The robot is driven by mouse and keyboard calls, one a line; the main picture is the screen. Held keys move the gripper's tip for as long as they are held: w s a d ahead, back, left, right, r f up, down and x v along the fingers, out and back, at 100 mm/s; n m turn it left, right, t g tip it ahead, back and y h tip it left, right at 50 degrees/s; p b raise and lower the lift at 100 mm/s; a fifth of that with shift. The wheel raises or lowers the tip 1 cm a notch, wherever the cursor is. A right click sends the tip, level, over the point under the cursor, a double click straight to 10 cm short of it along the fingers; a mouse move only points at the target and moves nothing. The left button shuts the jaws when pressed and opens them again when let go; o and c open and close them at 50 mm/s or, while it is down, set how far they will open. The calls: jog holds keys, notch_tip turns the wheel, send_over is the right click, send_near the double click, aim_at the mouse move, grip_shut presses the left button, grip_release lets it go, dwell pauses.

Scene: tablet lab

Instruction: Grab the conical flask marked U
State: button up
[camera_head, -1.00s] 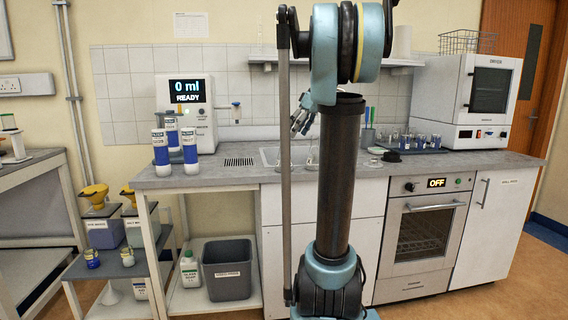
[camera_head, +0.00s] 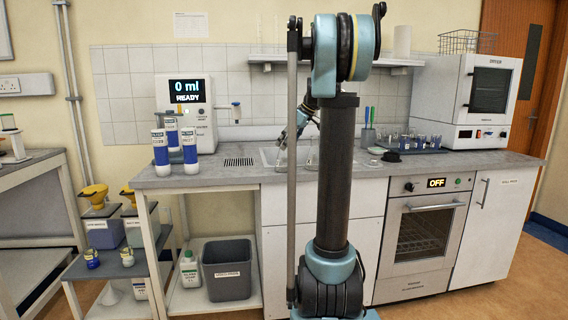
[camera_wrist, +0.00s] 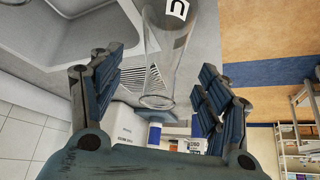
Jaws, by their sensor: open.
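The conical flask marked U (camera_wrist: 166,50) is clear glass, with a black U on a white label near the top edge of the wrist view. My gripper (camera_wrist: 160,68) is open, with one blue finger on each side of the flask. I see gaps between the fingers and the glass, and no contact shows. In the head view my gripper (camera_head: 283,143) is low over the counter by the sink, partly hidden behind my arm. Faint clear glassware shows there, but I cannot tell which piece is the U flask.
The sink (camera_wrist: 95,32) lies beside the flask. Blue-labelled bottles (camera_head: 189,145) and a dispenser (camera_head: 191,105) stand left on the counter. A tray of small glassware (camera_head: 425,142) and a dryer (camera_head: 466,100) stand right. A shelf (camera_head: 275,58) hangs above.

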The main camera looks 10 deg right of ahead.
jog(key=shift+x, duration=3.4)
jog(key=c, duration=1.2)
